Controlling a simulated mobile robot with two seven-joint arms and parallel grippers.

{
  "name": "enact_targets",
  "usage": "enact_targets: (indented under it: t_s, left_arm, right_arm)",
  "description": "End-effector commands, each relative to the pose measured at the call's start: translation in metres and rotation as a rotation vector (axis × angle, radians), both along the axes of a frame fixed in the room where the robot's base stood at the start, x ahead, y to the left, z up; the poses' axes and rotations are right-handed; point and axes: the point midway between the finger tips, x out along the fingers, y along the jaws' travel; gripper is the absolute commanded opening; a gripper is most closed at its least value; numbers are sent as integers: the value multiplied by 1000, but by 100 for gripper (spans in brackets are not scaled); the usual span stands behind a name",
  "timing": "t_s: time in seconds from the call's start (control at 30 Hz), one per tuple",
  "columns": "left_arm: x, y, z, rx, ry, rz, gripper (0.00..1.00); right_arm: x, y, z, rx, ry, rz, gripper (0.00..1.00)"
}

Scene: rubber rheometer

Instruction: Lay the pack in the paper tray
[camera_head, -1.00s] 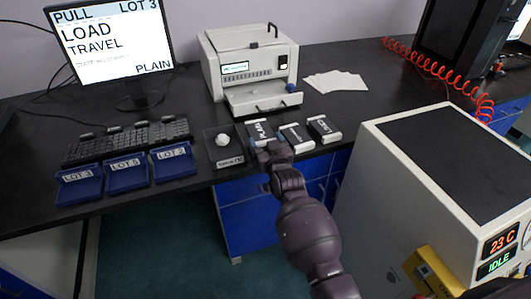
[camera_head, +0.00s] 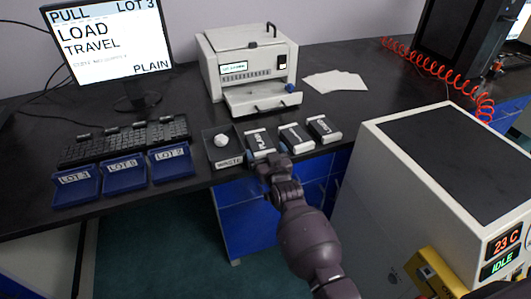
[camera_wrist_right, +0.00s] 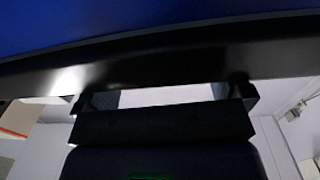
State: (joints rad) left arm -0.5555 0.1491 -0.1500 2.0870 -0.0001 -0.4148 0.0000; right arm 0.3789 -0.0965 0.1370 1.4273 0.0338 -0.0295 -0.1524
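The pack labelled PLAIN (camera_head: 258,141) is white with a dark label and lies at the bench's front edge, leftmost of three packs. My right gripper (camera_head: 272,163) is at its near end, and the wrist partly hides the contact. In the right wrist view the gripper's fingers (camera_wrist_right: 166,95) stand apart, with a white surface filling the gap, which seems to be the pack. The paper tray (camera_head: 262,101) is the low pale tray at the front of the white printer (camera_head: 245,65), and it looks empty. My left gripper is out of view.
Beside the pack lie a middle pack (camera_head: 297,137) and a third pack (camera_head: 325,129). A dark open box (camera_head: 230,161) with a white lump stands on its left. Blue LOT bins (camera_head: 124,175) and loose sheets (camera_head: 337,82) flank the area. A white machine (camera_head: 400,170) stands right.

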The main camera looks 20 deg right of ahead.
Motion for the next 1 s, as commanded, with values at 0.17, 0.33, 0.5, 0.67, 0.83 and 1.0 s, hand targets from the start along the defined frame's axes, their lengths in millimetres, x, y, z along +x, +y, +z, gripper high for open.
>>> enact_targets:
  t_s: [0.17, 0.33, 0.5, 0.67, 0.83, 1.0]
  left_arm:
    - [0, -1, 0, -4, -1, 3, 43]
    - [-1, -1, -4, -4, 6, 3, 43]
    - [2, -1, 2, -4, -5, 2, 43]
    - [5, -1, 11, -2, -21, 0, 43]
    - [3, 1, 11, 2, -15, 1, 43]
    - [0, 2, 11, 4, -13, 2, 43]
  right_arm:
    - [0, 2, 0, 0, 0, 3, 100]
    - [0, 2, -2, 0, 1, 3, 100]
    - [-15, 2, 1, 1, 0, 2, 100]
    - [-40, 1, 5, 1, -2, 2, 100]
    - [-67, 0, 6, 0, -1, 2, 100]
    - [-90, 0, 5, 0, 0, 2, 100]
